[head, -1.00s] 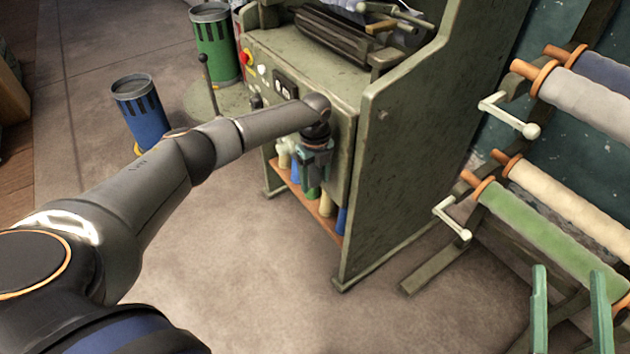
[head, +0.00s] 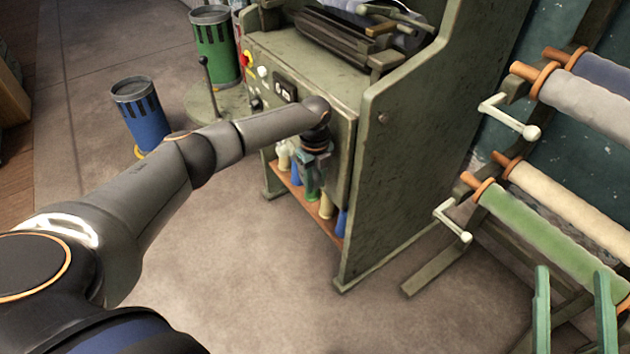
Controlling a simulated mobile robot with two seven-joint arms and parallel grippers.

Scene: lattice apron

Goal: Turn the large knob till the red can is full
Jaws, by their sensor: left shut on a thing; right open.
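The green-grey machine (head: 375,190) stands in the middle. My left gripper (head: 314,168) is at its front panel, shut on what I take to be the large knob; the wrist and fingers hide it. A narrow strip of a reddish can (head: 236,22) shows at the top, mostly hidden behind the green can (head: 215,45); its fill level cannot be seen. My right gripper (head: 573,305) is open and empty at the bottom right, over the floor.
A blue slotted can (head: 140,112) stands left of the machine. A lever (head: 205,75) rises from a round base. Several coloured bottle-like things sit on the machine's low shelf (head: 291,190). A rack of fabric rolls (head: 550,235) with cranks stands right.

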